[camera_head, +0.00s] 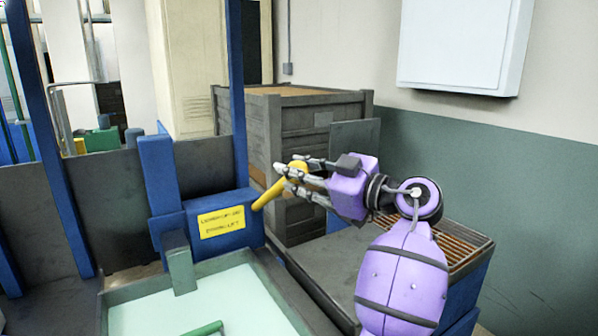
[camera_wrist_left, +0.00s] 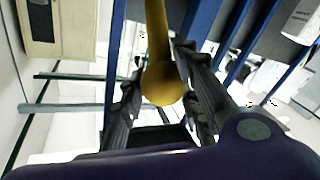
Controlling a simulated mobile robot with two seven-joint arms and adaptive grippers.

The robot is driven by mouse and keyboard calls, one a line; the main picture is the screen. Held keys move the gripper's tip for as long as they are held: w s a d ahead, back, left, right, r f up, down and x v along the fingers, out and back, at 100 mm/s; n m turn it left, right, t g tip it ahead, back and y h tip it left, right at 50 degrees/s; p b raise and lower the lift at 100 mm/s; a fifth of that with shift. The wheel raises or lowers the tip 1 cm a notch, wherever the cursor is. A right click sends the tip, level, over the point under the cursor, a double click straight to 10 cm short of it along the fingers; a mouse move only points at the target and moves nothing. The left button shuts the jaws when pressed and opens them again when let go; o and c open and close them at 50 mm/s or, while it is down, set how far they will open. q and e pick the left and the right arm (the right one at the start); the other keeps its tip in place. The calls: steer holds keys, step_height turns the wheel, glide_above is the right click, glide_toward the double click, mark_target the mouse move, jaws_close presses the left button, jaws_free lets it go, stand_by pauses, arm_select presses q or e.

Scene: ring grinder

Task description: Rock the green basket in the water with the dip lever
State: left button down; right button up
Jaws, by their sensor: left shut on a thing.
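The yellow dip lever (camera_head: 268,195) slants up to the right from a blue box with a yellow label (camera_head: 222,222). My left gripper (camera_head: 296,172) is shut on the upper end of the lever. In the left wrist view the lever's round yellow knob (camera_wrist_left: 162,84) sits between the fingers of my left gripper (camera_wrist_left: 158,98). The tank of pale green water (camera_head: 240,300) is at the bottom of the head view. A green bar (camera_head: 205,329) shows at its lower edge, perhaps part of the basket; the rest is out of frame. My right gripper is not in view.
A dark grey crate (camera_head: 318,125) stands behind the lever. A grey bench surface (camera_head: 345,262) with an orange-brown slatted grate (camera_head: 463,245) lies to the right. Blue posts (camera_head: 237,100) rise beside the lever box. A white cabinet (camera_head: 462,45) hangs on the wall.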

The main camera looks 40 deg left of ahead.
arm_select(q)
steer(key=s+d+f+n+y+b, duration=0.1)
steer(key=d+f+b, duration=0.4)
steer(key=f+b, duration=0.5)
steer(key=s+y+b, duration=0.1)
steer(key=y+b, duration=0.1)
steer(key=b, duration=0.3)
steer(key=shift+f+n+y, duration=0.15)
steer(key=shift+n+y, duration=0.25)
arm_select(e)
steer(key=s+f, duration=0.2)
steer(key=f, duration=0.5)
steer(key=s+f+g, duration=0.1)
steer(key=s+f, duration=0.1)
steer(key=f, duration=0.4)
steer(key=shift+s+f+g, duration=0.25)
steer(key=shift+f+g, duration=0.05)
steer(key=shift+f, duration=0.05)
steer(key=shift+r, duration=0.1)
arm_select(q)
steer(key=c, duration=1.3)
jaws_free()
steer(key=shift+c, duration=0.2)
steer(key=v, duration=1.2)
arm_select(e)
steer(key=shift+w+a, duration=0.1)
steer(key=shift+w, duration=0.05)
arm_select(q)
steer(key=shift+c, duration=0.2)
